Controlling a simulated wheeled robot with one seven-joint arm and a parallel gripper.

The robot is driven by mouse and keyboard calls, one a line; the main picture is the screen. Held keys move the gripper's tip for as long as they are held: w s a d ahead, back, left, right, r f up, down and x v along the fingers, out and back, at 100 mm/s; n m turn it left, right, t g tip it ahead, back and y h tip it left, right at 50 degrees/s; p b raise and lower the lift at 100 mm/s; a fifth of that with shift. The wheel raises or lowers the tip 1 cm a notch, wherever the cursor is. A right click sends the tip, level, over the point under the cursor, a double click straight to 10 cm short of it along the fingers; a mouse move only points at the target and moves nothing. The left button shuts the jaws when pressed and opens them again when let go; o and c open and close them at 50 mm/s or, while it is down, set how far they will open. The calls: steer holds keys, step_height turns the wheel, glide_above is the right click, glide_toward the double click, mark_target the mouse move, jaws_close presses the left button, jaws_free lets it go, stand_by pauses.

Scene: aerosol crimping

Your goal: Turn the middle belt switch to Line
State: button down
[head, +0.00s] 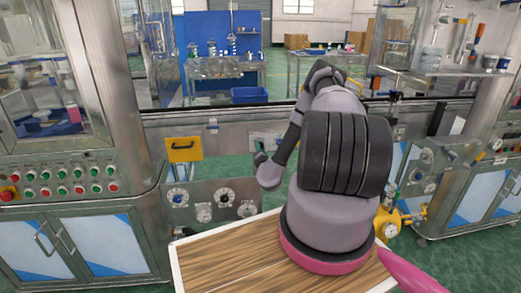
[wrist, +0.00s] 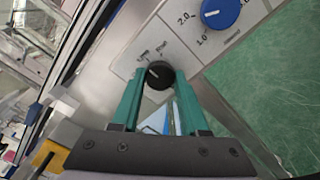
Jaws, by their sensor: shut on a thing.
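The switch my gripper is on is a round black knob (wrist: 160,73) on a pale metal panel in the wrist view. It carries a short white mark and has two small printed labels above it, too small and tilted to read surely. My gripper (wrist: 159,84) has its two green fingers on either side of the knob, shut on it. In the head view my arm reaches to the conveyor front, with the wrist end (head: 268,168) by the metal panel. The knob and fingertips cannot be made out there.
A blue dial (wrist: 220,12) with numbers sits beside the black knob. In the head view, a grey panel with gauges (head: 212,203) stands below the conveyor, with a yellow plate (head: 184,150) above it. A wooden-topped table (head: 225,262) is in front.

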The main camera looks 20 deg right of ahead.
steer(key=shift+c, duration=2.1)
jaws_free()
steer(key=v, duration=1.1)
steer(key=shift+w, duration=0.1)
